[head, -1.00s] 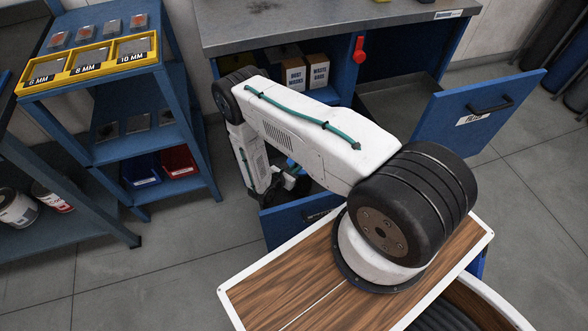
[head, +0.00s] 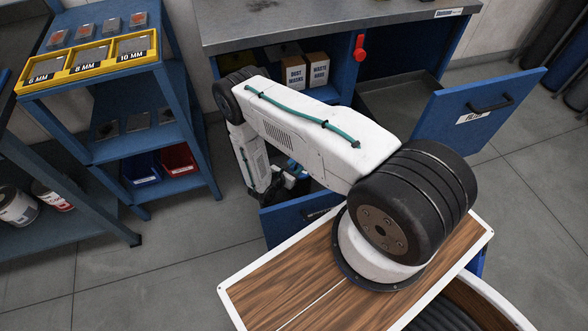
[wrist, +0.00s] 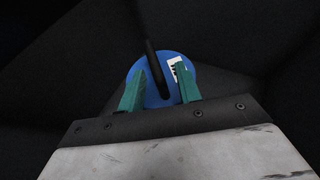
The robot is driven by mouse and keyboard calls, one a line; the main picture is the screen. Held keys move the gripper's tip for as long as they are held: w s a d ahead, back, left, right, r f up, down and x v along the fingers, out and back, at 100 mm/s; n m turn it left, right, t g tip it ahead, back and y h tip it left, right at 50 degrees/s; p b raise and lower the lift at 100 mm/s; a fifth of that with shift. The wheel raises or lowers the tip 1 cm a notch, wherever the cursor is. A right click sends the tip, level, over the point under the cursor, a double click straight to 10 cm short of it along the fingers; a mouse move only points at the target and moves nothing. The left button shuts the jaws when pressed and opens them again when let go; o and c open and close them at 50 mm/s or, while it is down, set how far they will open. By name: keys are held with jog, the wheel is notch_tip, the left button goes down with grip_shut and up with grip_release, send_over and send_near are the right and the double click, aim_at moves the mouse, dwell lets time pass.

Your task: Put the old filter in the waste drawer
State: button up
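The old filter appears in the wrist view as a round blue disc (wrist: 175,92) with a black bar-like handle (wrist: 154,72) and a white label. My gripper (wrist: 161,74) has its two green fingers apart, one on each side of the handle, with gaps showing; it is open. Dark, creased material surrounds the disc. In the head view my gripper (head: 292,178) is at an open blue drawer (head: 288,222), mostly hidden behind my arm. A little blue shows there. I cannot read that drawer's label or see its inside.
A second open drawer (head: 470,105), with a filter label on its front, stands to the right under the workbench (head: 300,26). Two boxes (head: 305,72) sit on the bench shelf. A blue rack (head: 130,155) with trays and bins stands left. Floor between is clear.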

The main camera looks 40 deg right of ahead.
jog(key=r+v, duration=0.1)
jog(key=v, duration=1.1)
jog(key=w+r+m+g, duration=0.2)
jog(key=w+r+m, duration=0.1)
jog(key=r, duration=0.6)
jog(key=w+r+m+g, duration=0.1)
jog(key=w+r+m, duration=0.2)
jog(key=r, duration=0.7)
jog(key=s+d+r+m+g+y, duration=0.1)
jog(key=s+r+m+g, duration=0.15)
jog(key=r, duration=0.85)
jog(key=s+d+r+m+g+y, duration=0.1)
jog(key=r+m, duration=0.3)
jog(key=r, duration=0.7)
jog(key=s+r+m+y, duration=0.5)
jog(key=s+r, duration=0.6)
jog(key=r, duration=0.3)
jog(key=s+a+r+m+t+y, duration=0.2)
jog(key=s+r+y, duration=0.1)
jog(key=s, duration=0.5)
jog(key=s+a+r+m+t+y, duration=0.1)
jog(key=s+a+r+m+y, duration=0.1)
jog(key=s, duration=0.6)
notch_tip(320, 180, up, 3)
jog(key=shift+s+a+f+t+y, duration=0.1)
jog(key=shift+s+a+t+y, duration=0.3)
jog(key=shift+a+y, duration=0.1)
